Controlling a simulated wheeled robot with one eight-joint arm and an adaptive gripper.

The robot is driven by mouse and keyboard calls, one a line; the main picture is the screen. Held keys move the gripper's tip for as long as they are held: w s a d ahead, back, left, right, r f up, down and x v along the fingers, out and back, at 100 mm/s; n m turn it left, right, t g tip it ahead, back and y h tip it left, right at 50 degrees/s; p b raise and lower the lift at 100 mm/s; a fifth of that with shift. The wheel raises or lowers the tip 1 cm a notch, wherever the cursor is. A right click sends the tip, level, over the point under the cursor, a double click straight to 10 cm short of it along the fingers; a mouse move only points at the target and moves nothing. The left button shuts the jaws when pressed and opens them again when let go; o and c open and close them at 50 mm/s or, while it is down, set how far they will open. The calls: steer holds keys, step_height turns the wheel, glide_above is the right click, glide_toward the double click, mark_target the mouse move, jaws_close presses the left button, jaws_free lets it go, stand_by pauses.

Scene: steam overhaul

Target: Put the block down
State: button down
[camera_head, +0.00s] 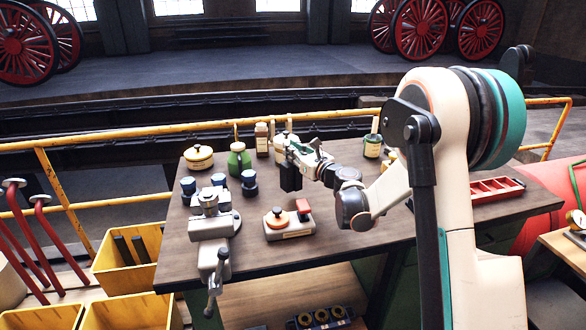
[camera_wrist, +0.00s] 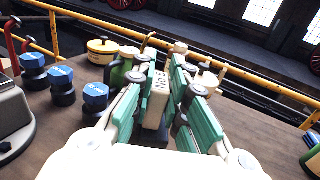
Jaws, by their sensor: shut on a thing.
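My gripper (camera_head: 293,165) is over the back middle of the dark wooden workbench (camera_head: 345,245). In the wrist view, my gripper's green fingers (camera_wrist: 167,100) are closed on both sides of a narrow block (camera_wrist: 156,103). Its pale face is marked "No 5". In the head view the block is hard to tell from the dark fingertips. I cannot tell whether its underside touches the bench.
Several blue-topped dark pieces (camera_wrist: 95,95), a green can (camera_head: 239,160) and a cream pot (camera_head: 199,157) stand left of my gripper. A vise (camera_head: 210,230) and red-topped box (camera_head: 289,220) are nearer. A red tray (camera_head: 495,190) lies right. Yellow railing (camera_head: 130,138) runs behind.

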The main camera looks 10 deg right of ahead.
mark_target(293, 163)
steer(key=shift+f+b, duration=0.8)
steer(key=shift+f, duration=1.7)
steer(key=c, duration=1.6)
jaws_free()
steer(key=shift+s+d, duration=0.1)
steer(key=shift+s, duration=0.1)
steer(key=p+v, duration=0.2)
steer(key=v, duration=0.9)
steer(key=shift+s+p, duration=0.3)
steer(key=shift+s, duration=0.05)
